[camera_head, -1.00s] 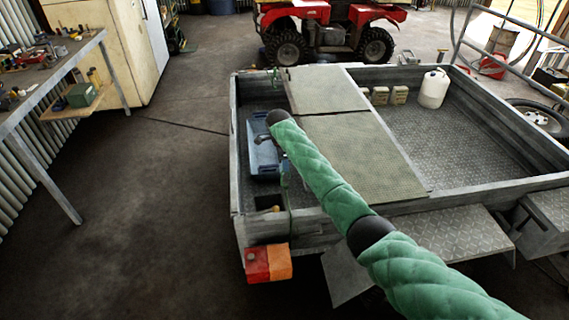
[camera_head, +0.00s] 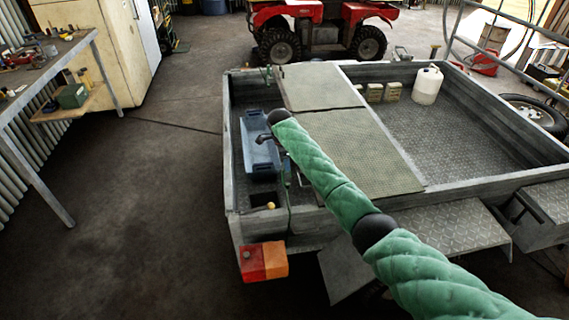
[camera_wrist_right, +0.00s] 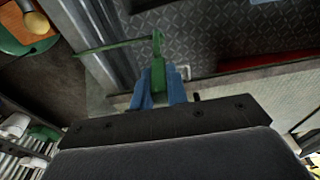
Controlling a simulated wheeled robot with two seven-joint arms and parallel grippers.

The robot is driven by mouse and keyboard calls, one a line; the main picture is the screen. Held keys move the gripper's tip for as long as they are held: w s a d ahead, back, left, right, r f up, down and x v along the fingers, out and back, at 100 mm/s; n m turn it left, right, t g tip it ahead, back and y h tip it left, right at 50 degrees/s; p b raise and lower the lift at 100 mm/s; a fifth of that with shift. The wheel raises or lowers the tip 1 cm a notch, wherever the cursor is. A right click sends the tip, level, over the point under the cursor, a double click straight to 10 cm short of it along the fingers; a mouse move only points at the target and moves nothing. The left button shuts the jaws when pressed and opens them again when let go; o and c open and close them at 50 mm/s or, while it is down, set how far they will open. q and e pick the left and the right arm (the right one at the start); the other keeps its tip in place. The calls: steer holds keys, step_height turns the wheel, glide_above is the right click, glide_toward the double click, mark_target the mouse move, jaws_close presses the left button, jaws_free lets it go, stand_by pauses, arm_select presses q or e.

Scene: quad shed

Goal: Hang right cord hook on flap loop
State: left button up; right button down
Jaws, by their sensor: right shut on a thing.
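My right arm in green padding reaches from the lower right across the trailer in the head view. Its gripper (camera_head: 286,177) is mostly hidden behind the forearm, over the trailer's left part. In the right wrist view, the blue fingers (camera_wrist_right: 160,87) are shut on a green hook (camera_wrist_right: 157,62), which stands up between them. A thin green cord (camera_wrist_right: 110,46) runs left from the hook; it also hangs near the trailer's front left corner in the head view (camera_head: 290,205). A small grey metal piece (camera_wrist_right: 186,73) lies just right of the hook; I cannot tell whether it is the flap loop. My left gripper is out of view.
The grey trailer (camera_head: 231,170) has flat panels (camera_head: 350,150) across its middle. A workbench (camera_head: 40,80) is at left, with bare floor between.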

steer(key=shift+w+d+f, duration=0.1)
steer(key=shift+d+f, duration=0.15)
steer(key=shift+d+f+b, duration=0.1)
steer(key=shift+b, duration=0.2)
steer(key=shift+d, duration=0.2)
steer(key=shift+w+d+p, duration=0.1)
steer(key=shift+d+p, duration=0.05)
steer(key=shift+p, duration=0.15)
steer(key=shift+w+d+p, duration=0.25)
steer(key=shift+d+p, duration=0.2)
steer(key=shift+d, duration=0.45)
steer(key=shift+w+d+p, duration=0.2)
steer(key=shift+d+p, duration=0.2)
steer(key=shift+d, duration=0.45)
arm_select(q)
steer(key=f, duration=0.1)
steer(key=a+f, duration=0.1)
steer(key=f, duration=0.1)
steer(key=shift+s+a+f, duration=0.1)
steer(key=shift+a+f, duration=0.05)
arm_select(e)
steer(key=shift+d, duration=0.1)
